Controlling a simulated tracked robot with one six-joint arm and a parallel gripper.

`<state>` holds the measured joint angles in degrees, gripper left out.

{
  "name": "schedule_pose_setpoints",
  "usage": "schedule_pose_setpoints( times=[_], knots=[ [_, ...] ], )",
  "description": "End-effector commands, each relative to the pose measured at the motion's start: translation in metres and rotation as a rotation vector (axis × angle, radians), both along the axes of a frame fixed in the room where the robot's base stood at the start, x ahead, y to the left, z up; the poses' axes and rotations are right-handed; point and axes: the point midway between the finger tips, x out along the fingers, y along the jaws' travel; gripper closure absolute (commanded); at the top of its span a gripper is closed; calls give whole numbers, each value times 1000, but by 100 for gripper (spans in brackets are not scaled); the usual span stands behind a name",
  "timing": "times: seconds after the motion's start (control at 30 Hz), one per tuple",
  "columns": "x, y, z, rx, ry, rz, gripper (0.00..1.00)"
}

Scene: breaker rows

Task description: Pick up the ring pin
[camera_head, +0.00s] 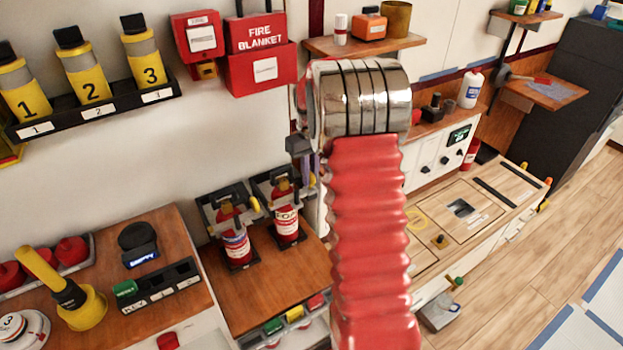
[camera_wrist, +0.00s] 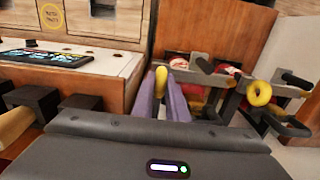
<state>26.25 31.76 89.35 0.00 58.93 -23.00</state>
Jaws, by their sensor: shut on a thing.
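My gripper (camera_wrist: 176,95) has purple fingers, shut on a yellow ring pin (camera_wrist: 179,65) at their tips. Two small red fire extinguishers with black handles stand in holders on a wooden bench: the left one (camera_head: 236,243) and the right one (camera_head: 287,223). A second yellow ring (camera_wrist: 258,93) sits at the other extinguisher's handle, to the right in the wrist view. In the head view my red arm hides most of the gripper beside the right extinguisher. I cannot tell whether the held pin is still seated in its extinguisher.
A numbered rack of yellow canisters (camera_head: 95,110) and a fire blanket box (camera_head: 260,69) hang on the wall. A wooden shelf (camera_head: 365,44) is above. A yellow-handled device (camera_head: 85,308) stands at lower left. Black blocks (camera_wrist: 80,103) lie close left of the gripper in the wrist view.

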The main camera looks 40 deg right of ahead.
Motion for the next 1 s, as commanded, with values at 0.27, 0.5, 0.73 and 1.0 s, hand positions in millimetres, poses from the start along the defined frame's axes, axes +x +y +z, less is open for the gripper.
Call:
schedule_pose_setpoints(
  times=[0.27, 0.5, 0.73, 1.0],
  knots=[
    [1, 0, 49, -2, -5, 0, 100],
    [1, 0, 80, -1, -3, 0, 100],
    [0, 0, 85, 0, 0, 0, 100],
    [0, 0, 85, 0, -1, 0, 100]
  ],
)
